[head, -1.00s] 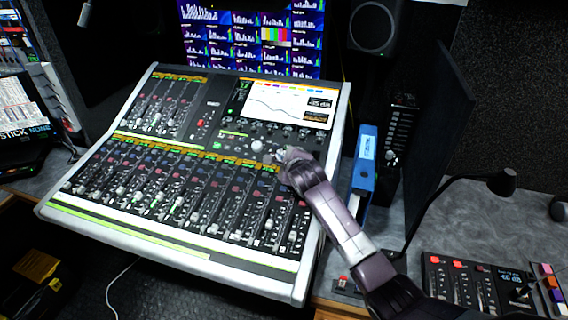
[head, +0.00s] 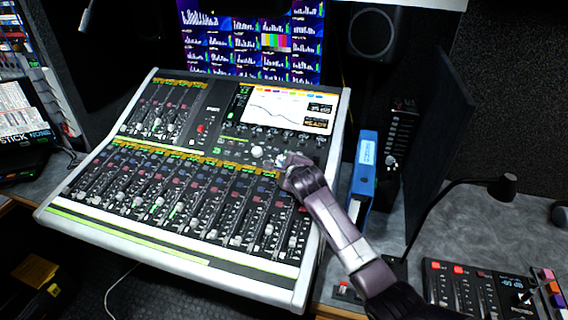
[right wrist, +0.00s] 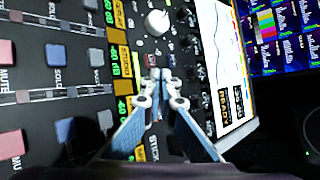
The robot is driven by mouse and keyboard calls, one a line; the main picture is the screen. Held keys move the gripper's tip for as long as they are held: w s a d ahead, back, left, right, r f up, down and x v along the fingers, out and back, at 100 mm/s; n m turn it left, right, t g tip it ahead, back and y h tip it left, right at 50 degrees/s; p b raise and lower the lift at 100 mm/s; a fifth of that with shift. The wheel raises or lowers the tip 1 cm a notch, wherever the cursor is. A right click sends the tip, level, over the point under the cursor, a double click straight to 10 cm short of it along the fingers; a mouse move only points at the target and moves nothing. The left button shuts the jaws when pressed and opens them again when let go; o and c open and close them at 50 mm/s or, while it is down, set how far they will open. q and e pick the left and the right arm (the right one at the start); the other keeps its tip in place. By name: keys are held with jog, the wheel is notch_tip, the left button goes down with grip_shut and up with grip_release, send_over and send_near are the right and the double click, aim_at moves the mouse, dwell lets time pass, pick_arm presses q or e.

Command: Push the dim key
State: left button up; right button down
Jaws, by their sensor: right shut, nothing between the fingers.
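The mixing console (head: 205,265) fills the middle of the head view, with rows of faders, small keys and a screen (head: 287,107). My right gripper (head: 283,159) is shut and empty, over the console's right part below the screen. In the right wrist view its fingertips (right wrist: 160,75) are together at the panel, beside the large white knob (right wrist: 157,22). I cannot tell whether the tips touch a key. My left gripper is not in view.
A blue binder (head: 362,180) stands just right of the console. A black desk lamp (head: 503,187) and a smaller control panel (head: 475,287) are farther right. A speaker (head: 374,33) and a wall of monitors (head: 250,40) stand behind.

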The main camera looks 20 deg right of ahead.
jog(key=shift+f, duration=0.15)
dwell(0.3)
jog(key=shift+w+d+f, duration=0.1)
jog(key=shift+w+f, duration=0.05)
jog(key=shift+f, duration=0.15)
jog(key=shift+f+b, duration=0.15)
jog(key=shift+b, duration=0.25)
dwell(0.4)
jog(key=shift+s+r+p, duration=0.2)
jog(key=shift+r+p, duration=0.4)
jog(key=shift+p, duration=0.25)
jog(key=shift+a+r+p, duration=0.2)
jog(key=shift+r+p, duration=0.15)
jog(key=shift+p, duration=0.1)
jog(key=r+p, duration=0.1)
jog(key=s+r+p, duration=0.1)
jog(key=r+p, duration=0.1)
jog(key=s+a+r+p, duration=0.1)
jog(key=p, duration=0.1)
jog(key=shift+a+r, duration=0.1)
jog(key=shift+r, duration=0.3)
